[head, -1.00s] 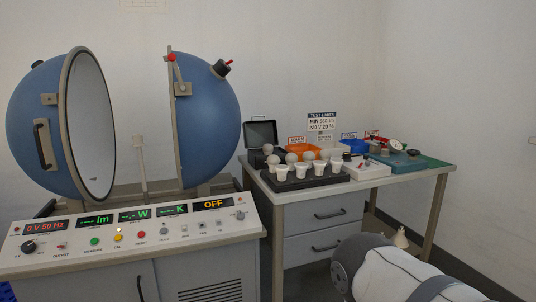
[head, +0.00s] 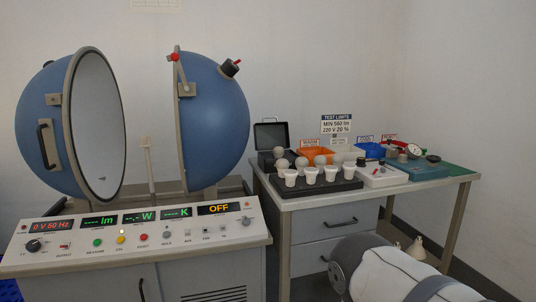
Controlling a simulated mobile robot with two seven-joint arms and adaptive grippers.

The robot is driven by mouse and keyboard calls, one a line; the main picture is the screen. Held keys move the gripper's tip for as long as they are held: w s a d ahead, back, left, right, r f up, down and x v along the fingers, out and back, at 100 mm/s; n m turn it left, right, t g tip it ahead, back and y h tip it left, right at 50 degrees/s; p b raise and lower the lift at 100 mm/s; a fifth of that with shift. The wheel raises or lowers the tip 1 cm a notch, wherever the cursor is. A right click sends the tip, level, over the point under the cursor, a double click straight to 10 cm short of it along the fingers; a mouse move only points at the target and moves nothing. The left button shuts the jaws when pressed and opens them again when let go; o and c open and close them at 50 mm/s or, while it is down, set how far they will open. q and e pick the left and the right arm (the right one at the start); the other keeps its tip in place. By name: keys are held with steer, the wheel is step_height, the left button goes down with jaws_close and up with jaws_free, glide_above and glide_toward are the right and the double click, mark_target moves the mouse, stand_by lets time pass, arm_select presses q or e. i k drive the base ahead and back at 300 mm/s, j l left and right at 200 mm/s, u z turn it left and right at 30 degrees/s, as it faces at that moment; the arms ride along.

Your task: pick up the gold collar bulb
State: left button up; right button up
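Several pale round bulbs (head: 301,162) show at the back of the black tray (head: 345,187) on the bench, behind a row of white cups (head: 310,176). The bulbs are small and partly hidden by the cups. I cannot tell which one has a gold collar. Neither of my grippers is in view. Only part of one of my arms shows at the bottom right, in front of the bench and apart from the bulbs.
An open blue sphere (head: 215,120) stands at the left behind a control panel (head: 130,237) reading OFF. The bench (head: 300,203) also holds an open dark case (head: 271,135), an orange bin (head: 310,152), a blue bin (head: 370,150) and a green mat (head: 455,169).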

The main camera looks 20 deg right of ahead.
mark_target(278, 152)
steer(key=i+l+u, duration=0.15)
steer(key=l+u, duration=0.3)
steer(key=l, duration=0.5)
steer(key=l+u, duration=0.4)
steer(key=l, duration=0.55)
steer(key=k+l+u, duration=0.15)
steer(key=l+u, duration=0.3)
steer(key=l, duration=0.45)
